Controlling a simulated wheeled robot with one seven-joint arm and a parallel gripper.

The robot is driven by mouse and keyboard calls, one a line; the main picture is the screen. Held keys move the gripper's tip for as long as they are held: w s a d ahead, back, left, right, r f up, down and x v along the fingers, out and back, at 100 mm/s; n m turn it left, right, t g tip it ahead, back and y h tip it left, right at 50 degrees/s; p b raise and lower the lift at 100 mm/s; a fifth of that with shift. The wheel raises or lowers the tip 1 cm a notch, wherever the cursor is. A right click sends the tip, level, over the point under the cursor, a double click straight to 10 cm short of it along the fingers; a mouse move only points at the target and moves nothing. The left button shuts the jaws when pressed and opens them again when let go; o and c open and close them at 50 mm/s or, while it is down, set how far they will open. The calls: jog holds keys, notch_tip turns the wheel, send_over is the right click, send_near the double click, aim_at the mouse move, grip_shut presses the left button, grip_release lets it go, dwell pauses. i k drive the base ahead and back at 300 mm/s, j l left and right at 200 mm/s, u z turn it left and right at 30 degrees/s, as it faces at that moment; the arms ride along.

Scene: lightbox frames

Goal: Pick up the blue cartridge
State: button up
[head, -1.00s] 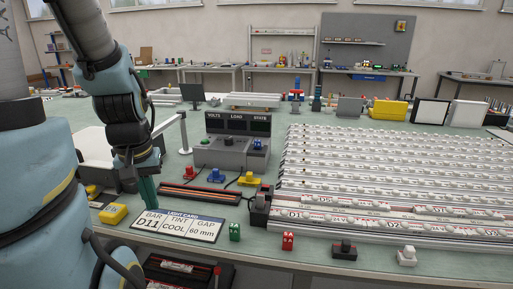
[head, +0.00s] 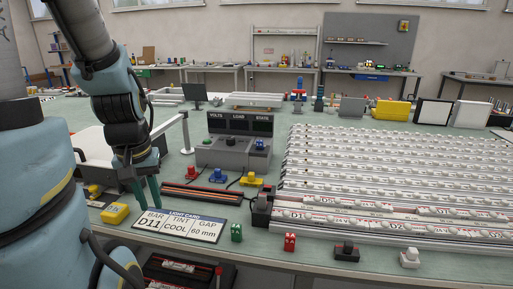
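A small blue piece (head: 217,176) sits on the bench between a red one (head: 191,174) and a yellow one (head: 251,180), just behind the dark strip tray. It may be the blue cartridge, but it is too small to be sure. My gripper (head: 147,198) points down at the left, behind the light card and to the left of the blue piece. Its two green fingers are apart, with nothing visible between them. Part of the gripper's surroundings is hidden by my arm.
The light card (head: 180,226) reads D11, COOL, 60 mm. A yellow block (head: 115,213) lies left of it. A grey console (head: 233,155) stands behind the coloured pieces. Rows of white light bars (head: 390,165) fill the right. Green (head: 236,232) and red (head: 290,241) blocks stand at the front edge.

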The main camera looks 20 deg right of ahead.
aim_at(259, 143)
jog(key=l+u, duration=0.1)
jog(key=u, duration=1.3)
jog(key=k+l, duration=0.15)
jog(key=k, duration=0.45)
jog(key=k+l+u, duration=0.15)
jog(key=k, duration=0.5)
